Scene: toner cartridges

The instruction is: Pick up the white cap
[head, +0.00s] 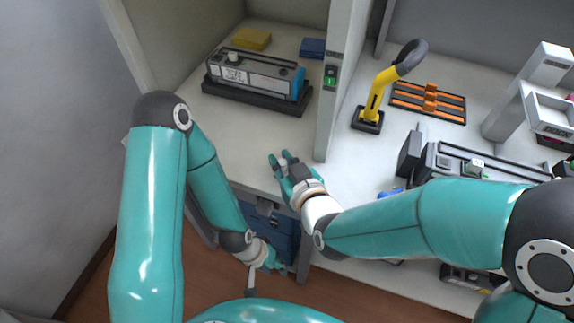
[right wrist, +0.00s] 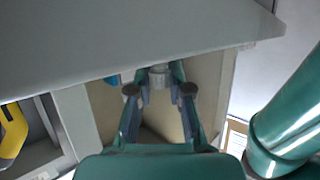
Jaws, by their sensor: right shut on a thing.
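My right gripper (head: 283,158) is shut on a small white cap (right wrist: 160,76), which sits between the fingertips in the right wrist view. In the head view the gripper is over the pale worktop near its front edge, left of the divider post, and the fingers mostly hide the cap. My left gripper (head: 274,262) hangs low in front of the blue drawers; its fingers are too small to read.
A toner cartridge (head: 258,75) with a white knob lies in a black tray at the back left. Yellow (head: 251,39) and blue (head: 312,47) boxes stand behind it. A divider post (head: 332,115) separates the right bay, with a yellow-handled tool (head: 376,95) and an orange-slotted rack (head: 430,100).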

